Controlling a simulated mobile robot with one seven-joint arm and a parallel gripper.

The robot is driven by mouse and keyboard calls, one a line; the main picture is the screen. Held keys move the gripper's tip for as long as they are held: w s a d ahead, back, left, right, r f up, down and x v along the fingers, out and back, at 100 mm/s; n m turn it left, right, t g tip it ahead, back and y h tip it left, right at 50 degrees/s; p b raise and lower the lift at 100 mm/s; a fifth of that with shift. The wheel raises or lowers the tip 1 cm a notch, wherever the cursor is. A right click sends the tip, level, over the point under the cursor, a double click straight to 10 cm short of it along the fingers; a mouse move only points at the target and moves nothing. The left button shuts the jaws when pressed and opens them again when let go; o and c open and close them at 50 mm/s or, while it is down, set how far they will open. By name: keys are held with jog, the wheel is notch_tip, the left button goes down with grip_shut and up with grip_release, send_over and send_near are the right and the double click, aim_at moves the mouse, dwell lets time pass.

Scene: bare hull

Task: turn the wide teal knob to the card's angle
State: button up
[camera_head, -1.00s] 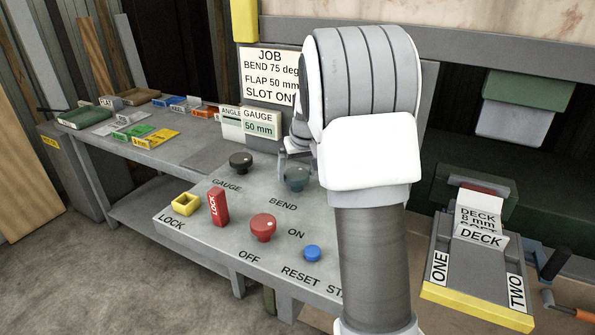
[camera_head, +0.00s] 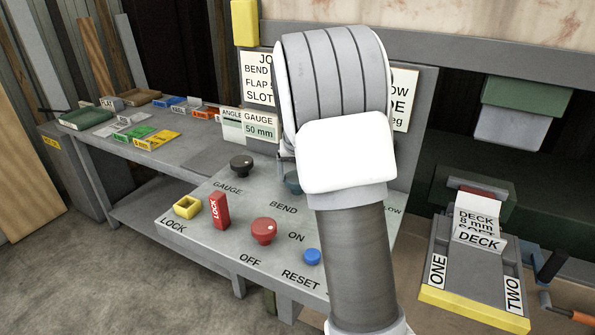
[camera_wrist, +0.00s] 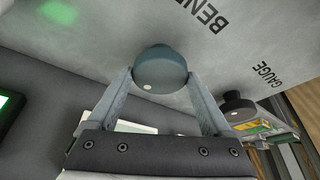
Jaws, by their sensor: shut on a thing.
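The wide teal knob (camera_wrist: 162,66) sits on the panel by the BEND label, with a pale dot on its edge. In the wrist view my gripper (camera_wrist: 160,76) has one finger on each side of the knob and is shut on it. In the head view only part of the knob (camera_head: 292,185) shows, and my arm hides most of the gripper. The job card (camera_head: 256,78) is partly covered by my arm; BEND still reads, but its number is hidden now.
The panel also bears a black gauge knob (camera_head: 241,165), a red lock lever (camera_head: 219,211), a yellow socket (camera_head: 187,206), a red knob (camera_head: 263,231) and a blue button (camera_head: 312,256). A deck fixture (camera_head: 478,268) stands at right. Coloured pieces lie on the left bench.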

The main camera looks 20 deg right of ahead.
jog(key=m+p, duration=0.1)
jog(key=m, duration=0.1)
jog(key=m+g+h+p, duration=0.1)
jog(key=m, duration=0.2)
jog(key=shift+w+a+h, duration=0.1)
jog(key=shift+a+h, duration=0.05)
jog(key=shift+h, duration=0.15)
jog(key=shift+m, duration=0.4)
jog(key=o, duration=1.2)
jog(key=shift+c, duration=0.2)
jog(key=v, duration=1.7)
jog(key=shift+a+r+p, duration=0.2)
jog(key=shift+r+p, duration=0.05)
jog(key=shift+p, duration=0.2)
